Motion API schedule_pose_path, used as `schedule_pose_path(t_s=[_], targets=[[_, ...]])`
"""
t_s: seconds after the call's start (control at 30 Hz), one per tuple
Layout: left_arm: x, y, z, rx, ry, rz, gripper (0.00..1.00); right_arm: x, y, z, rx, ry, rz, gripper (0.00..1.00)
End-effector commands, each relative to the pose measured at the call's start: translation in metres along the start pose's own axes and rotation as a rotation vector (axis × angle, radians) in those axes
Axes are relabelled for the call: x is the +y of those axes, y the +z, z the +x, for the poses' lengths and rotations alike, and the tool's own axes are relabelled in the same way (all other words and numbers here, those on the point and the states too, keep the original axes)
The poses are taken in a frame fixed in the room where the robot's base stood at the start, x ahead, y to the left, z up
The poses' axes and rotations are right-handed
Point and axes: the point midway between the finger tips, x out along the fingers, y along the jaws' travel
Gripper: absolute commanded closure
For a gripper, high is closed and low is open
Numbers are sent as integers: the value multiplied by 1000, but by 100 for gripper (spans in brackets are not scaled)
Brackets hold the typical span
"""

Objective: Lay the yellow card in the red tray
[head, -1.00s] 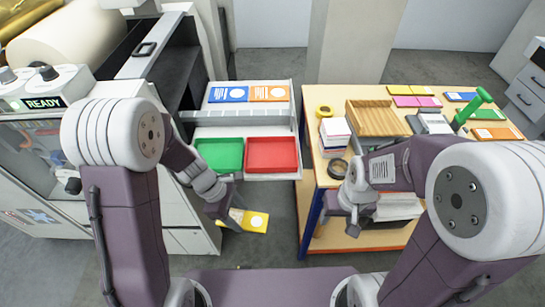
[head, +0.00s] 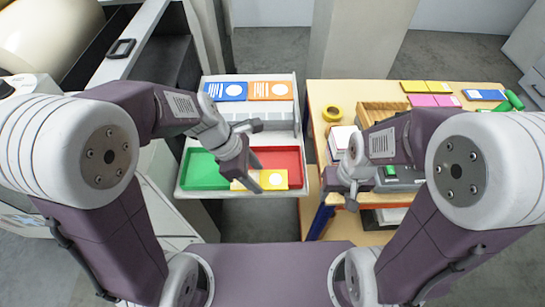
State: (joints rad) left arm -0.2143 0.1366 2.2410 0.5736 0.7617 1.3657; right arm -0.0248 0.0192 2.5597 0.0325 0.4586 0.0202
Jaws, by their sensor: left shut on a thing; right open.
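The yellow card (head: 270,179) has a white disc on it and is held in my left gripper (head: 254,183), which is shut on it. In the head view the card overlaps the front part of the red tray (head: 287,159); I cannot tell how high above the tray it is. The gripper hides part of the card and the tray's left side. The red tray sits right of the green tray (head: 201,168) on a pale shelf. My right gripper (head: 338,192) is open and empty, over the left side of the wooden table.
Blue (head: 228,91) and orange (head: 270,90) cards lie on the shelf behind the trays. The wooden table (head: 322,96) at right holds a yellow tape roll (head: 332,114), a wooden tray (head: 386,112), pink cards (head: 433,100) and a white stack (head: 342,136). Floor shows between shelf and table.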

Motion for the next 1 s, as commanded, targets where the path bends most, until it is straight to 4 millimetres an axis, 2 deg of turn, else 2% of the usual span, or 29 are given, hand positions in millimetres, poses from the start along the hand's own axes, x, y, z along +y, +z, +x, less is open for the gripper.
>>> schedule_pose_path(t_s=[0.07, 0.17, 0.4, 0.5, 0.6, 0.73, 0.9, 1.0], targets=[[4, 0, 3, 0, -1, -1, 85, 0, 0, 0, 0, 0, 0, 47], [21, 1, 17, 1, -6, -1, 85, 0, 0, -1, 0, 0, 0, 47], [84, 6, 60, 1, -4, -2, 85, 0, -1, -10, 0, 0, 0, 47], [102, 7, 72, 0, -2, -1, 85, 0, -1, -13, 0, 0, 0, 47], [110, 7, 78, 0, -1, 0, 85, 0, -1, -13, 0, 0, 0, 47], [111, 6, 82, 0, -1, 0, 85, 0, -1, -13, 0, 0, 0, 47], [110, -5, 109, 0, -4, -3, 85, 0, -1, -13, 0, 0, 0, 47], [110, -8, 116, 0, -1, -1, 85, 0, -1, -13, 0, 0, 0, 47]])
